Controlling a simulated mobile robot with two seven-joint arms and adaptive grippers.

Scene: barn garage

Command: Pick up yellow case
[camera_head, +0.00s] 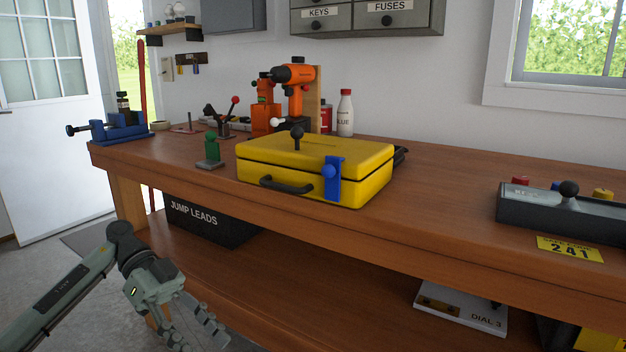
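The yellow case (300,172) lies closed near the front edge of the wooden workbench (450,205). It has a dark handle (286,185) on its front, a blue latch (332,178) at its front right, and a black knob (297,137) on its lid. My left gripper (198,330) is low at the left, in front of the bench and below its top, well apart from the case. Its fingers point down to the right and look spread apart, with nothing seen between them. My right gripper is not in view.
A green-handled piece (210,152) stands just left of the case. Orange tools (293,85) and a white bottle (345,113) stand behind it. A grey control box (560,207) is at the right. Bare bench top lies between case and box. A blue vise (118,128) sits far left.

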